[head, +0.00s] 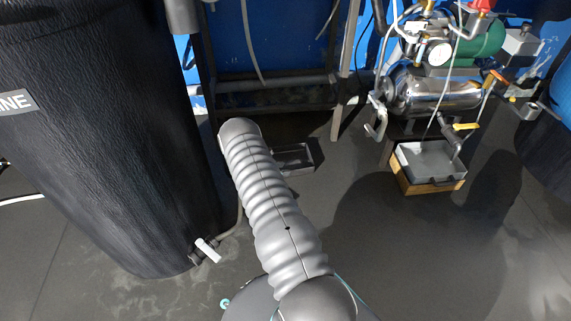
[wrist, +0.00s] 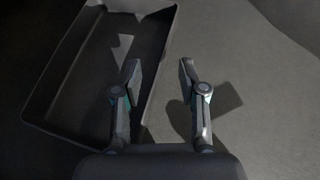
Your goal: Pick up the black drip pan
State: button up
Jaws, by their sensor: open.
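The black drip pan (head: 294,157) lies on the floor near the foot of the dark metal frame in the head view. My arm hides its left part there. In the wrist view the pan (wrist: 72,78) fills the upper left, tilted, its inside looking empty. My gripper (wrist: 157,68) is open with nothing held. Its left finger overlaps the pan's inside and its right finger is over bare floor. The pan's right wall runs between the fingers in the picture. I cannot tell the height gap. The gripper is hidden behind my arm in the head view.
A large black brine tank (head: 110,130) with a white-handled valve (head: 208,250) stands at left. A metal frame (head: 275,90) is behind the pan. At right, a grey tray (head: 430,158) sits on a wooden block (head: 428,186) below a steel vessel (head: 435,92). The floor between is clear.

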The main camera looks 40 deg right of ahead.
jog(key=x, duration=0.5)
jog(key=shift+s+f, duration=0.15)
jog(key=shift+f, duration=0.05)
grip_shut()
